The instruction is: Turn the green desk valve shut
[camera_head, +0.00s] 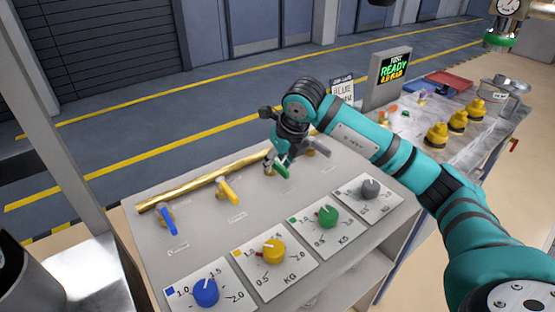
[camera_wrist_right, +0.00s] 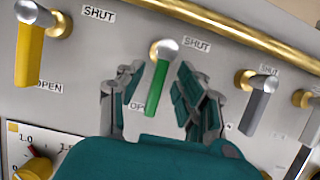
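The green desk valve (camera_wrist_right: 157,88) has a short green lever on a silver pivot. In the right wrist view the lever hangs down from the brass pipe toward the partly hidden OPEN label; the SHUT label (camera_wrist_right: 197,44) is at upper right of the pivot. My right gripper (camera_wrist_right: 157,95) is open, with one finger on each side of the lever and visible gaps between. In the head view the green lever (camera_head: 282,172) shows just below my right gripper (camera_head: 280,158), which hides the valve's pivot. My left gripper is not in view.
Yellow (camera_head: 228,191) and blue (camera_head: 167,221) valve levers stand to the left along the brass pipe (camera_head: 200,188); a grey lever (camera_head: 318,147) is close on the right. Several dials, including a green dial (camera_head: 327,215), sit in front. A READY screen (camera_head: 394,70) stands behind.

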